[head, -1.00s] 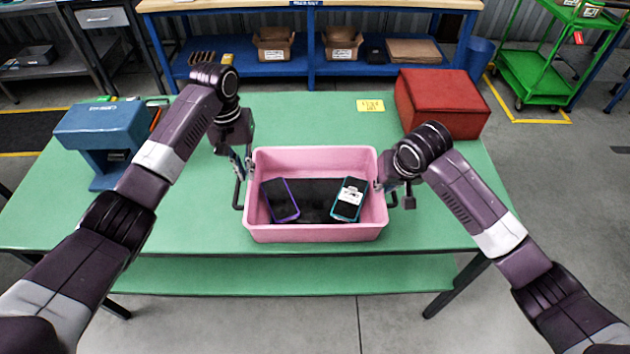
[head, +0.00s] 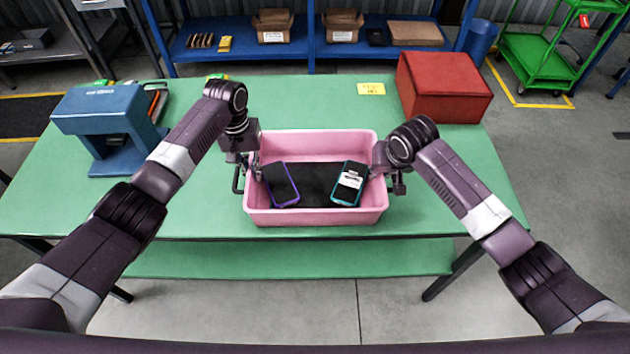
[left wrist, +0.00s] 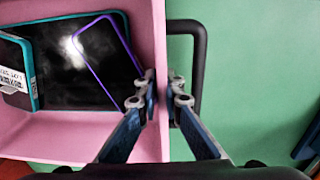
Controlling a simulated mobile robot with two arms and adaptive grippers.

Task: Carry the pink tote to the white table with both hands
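The pink tote (head: 315,217) stands near the front edge of a green table. My left gripper (head: 250,172) is at the tote's left wall. In the left wrist view its fingers (left wrist: 164,90) straddle the pink wall, one inside and one outside, and look closed on it. My right gripper (head: 380,172) is at the right wall; its fingertips are mostly hidden. No white table is in view.
The green table (head: 310,110) also carries a blue stand-like device (head: 95,112) at left, a red box (head: 443,88) at back right and a yellow note (head: 371,89). Blue shelving with cartons (head: 273,25) stands behind. A green cart (head: 540,60) is at the far right.

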